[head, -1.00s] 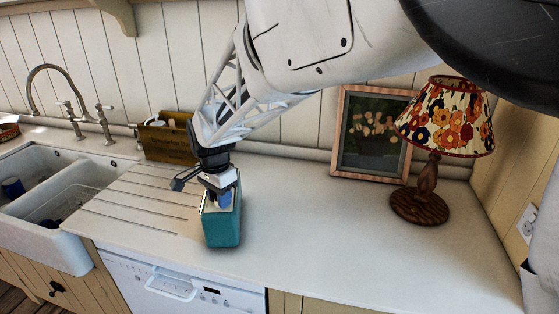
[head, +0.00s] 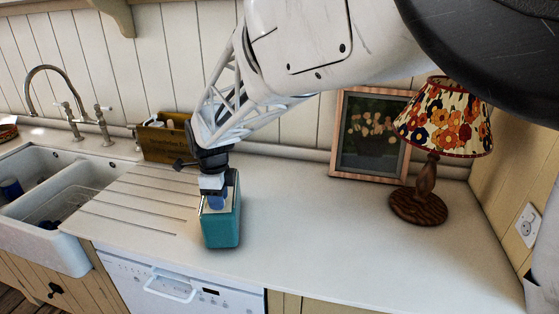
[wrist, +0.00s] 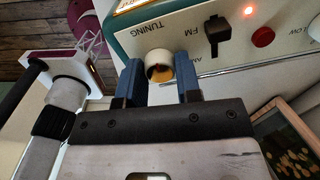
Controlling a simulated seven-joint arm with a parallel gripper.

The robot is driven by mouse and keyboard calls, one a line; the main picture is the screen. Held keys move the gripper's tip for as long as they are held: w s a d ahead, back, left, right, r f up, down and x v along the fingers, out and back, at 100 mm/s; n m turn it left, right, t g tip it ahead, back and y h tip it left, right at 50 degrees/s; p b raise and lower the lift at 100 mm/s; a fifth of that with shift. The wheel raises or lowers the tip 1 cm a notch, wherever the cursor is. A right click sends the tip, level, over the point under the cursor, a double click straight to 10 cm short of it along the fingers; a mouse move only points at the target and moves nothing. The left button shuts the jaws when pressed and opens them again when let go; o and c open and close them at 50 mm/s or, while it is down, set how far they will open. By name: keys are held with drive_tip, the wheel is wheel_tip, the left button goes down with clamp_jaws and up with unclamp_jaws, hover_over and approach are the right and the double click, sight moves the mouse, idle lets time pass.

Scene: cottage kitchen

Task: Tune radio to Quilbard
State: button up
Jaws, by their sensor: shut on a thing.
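The radio (head: 223,228) is a teal box standing upright on the worktop in the head view. In the wrist view its pale panel (wrist: 185,28) carries the word TUNING, an FM/AM slide switch (wrist: 216,32), a lit red lamp (wrist: 249,11) and a red button (wrist: 263,37). The cream tuning knob (wrist: 158,62) sits between the two blue fingers of my gripper (wrist: 160,80), which is shut on it. In the head view my gripper (head: 214,198) is over the radio's top. No station name is readable; a pale, orange-edged part shows only at the wrist view's top edge.
The floral lamp (head: 425,190) and a framed picture (head: 342,135) stand to the right. A wooden box (head: 165,145) stands behind the radio, to its left. The double sink (head: 60,240) is at the far left. The worktop (head: 310,235) right of the radio is clear.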

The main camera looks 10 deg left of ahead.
drive_tip(key=m, duration=0.3)
drive_tip(key=shift+m, duration=0.4)
idle(0.3)
drive_tip(key=o, duration=0.9)
drive_tip(key=shift+o, duration=0.2)
drive_tip(key=shift+r, duration=0.15)
drive_tip(key=shift+r, duration=3.75)
